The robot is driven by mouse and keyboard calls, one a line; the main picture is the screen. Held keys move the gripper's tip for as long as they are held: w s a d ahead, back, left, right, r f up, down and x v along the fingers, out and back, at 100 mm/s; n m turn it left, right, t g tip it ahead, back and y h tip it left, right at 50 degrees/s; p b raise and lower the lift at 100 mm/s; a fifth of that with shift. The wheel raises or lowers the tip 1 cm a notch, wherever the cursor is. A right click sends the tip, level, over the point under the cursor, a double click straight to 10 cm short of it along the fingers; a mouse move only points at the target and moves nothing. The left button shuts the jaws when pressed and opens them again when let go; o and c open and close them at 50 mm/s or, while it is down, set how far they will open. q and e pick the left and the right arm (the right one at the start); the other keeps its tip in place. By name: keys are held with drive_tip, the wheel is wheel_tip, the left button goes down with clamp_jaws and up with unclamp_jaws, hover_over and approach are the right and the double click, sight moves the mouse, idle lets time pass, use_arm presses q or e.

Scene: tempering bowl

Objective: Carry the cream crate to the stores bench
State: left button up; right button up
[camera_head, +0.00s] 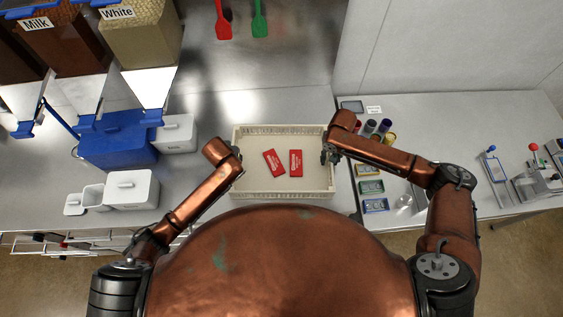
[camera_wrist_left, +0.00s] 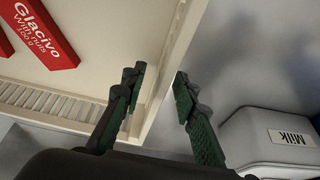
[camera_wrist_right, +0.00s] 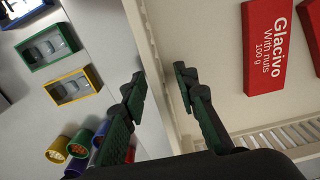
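The cream crate (camera_head: 283,193) sits on the steel worktop in front of me, with slotted walls. Two red Glacivo packets (camera_head: 274,162) (camera_head: 295,163) lie on its floor. My left gripper (camera_head: 239,153) is at the crate's left wall. In the left wrist view its open fingers (camera_wrist_left: 158,88) stand either side of that wall (camera_wrist_left: 176,52), with space around it. My right gripper (camera_head: 327,154) is at the right wall. In the right wrist view its open fingers (camera_wrist_right: 162,85) straddle that wall (camera_wrist_right: 150,45), also with space. Contact with the crate cannot be told.
A bench (camera_head: 455,120) on the right bears coloured tins (camera_head: 371,127), framed moulds (camera_head: 370,187) and small tools. On the left stand white lidded boxes (camera_head: 132,188), a blue container (camera_head: 116,138) and Milk and White dispensers. Red and green spatulas (camera_head: 223,25) are behind the crate.

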use_arm(q)
drive_tip(key=shift+c, duration=0.5)
use_arm(e)
drive_tip(key=shift+c, duration=0.5)
use_arm(q)
clamp_jaws()
use_arm(e)
clamp_jaws()
use_arm(q)
drive_tip(key=shift+r, duration=0.1)
use_arm(e)
drive_tip(key=shift+r, duration=0.1)
